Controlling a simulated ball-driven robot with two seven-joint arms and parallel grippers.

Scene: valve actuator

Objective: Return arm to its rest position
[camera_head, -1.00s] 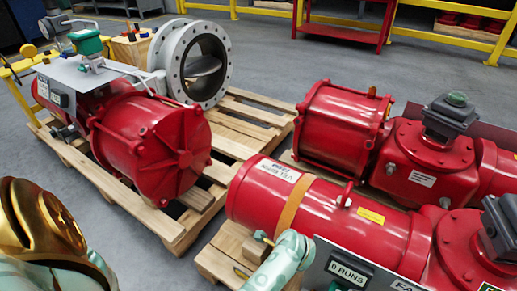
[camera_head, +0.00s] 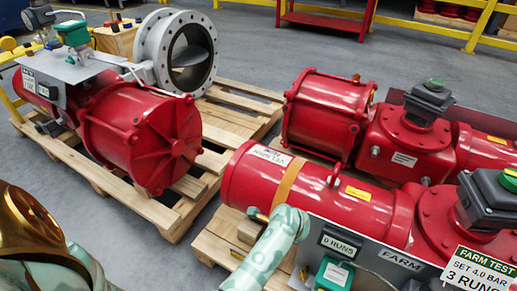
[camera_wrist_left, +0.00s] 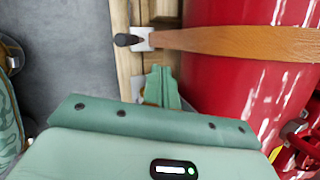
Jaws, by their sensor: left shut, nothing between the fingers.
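In the left wrist view my left gripper (camera_wrist_left: 160,72) is shut and empty. Its tips are close to a white bracket with a dark knob (camera_wrist_left: 128,40), at the end of a brown strap (camera_wrist_left: 235,42) around a red cylinder (camera_wrist_left: 220,85). I cannot tell whether they touch. In the head view a pale green arm part of mine (camera_head: 272,245) stands in front of the red strapped cylinder (camera_head: 320,205). The gripper's fingers cannot be made out there. A gold and green arm part of mine (camera_head: 30,235) fills the lower left corner. My right gripper is not in view.
A grey panel (camera_head: 375,248) carries a "0 RUNS" counter (camera_head: 340,243) and a green-white box (camera_head: 335,274). A white "FARM TEST" card (camera_head: 482,270) is at lower right. Wooden pallets (camera_head: 215,245) bear red actuators. Bare floor (camera_head: 150,262) lies between my arm parts.

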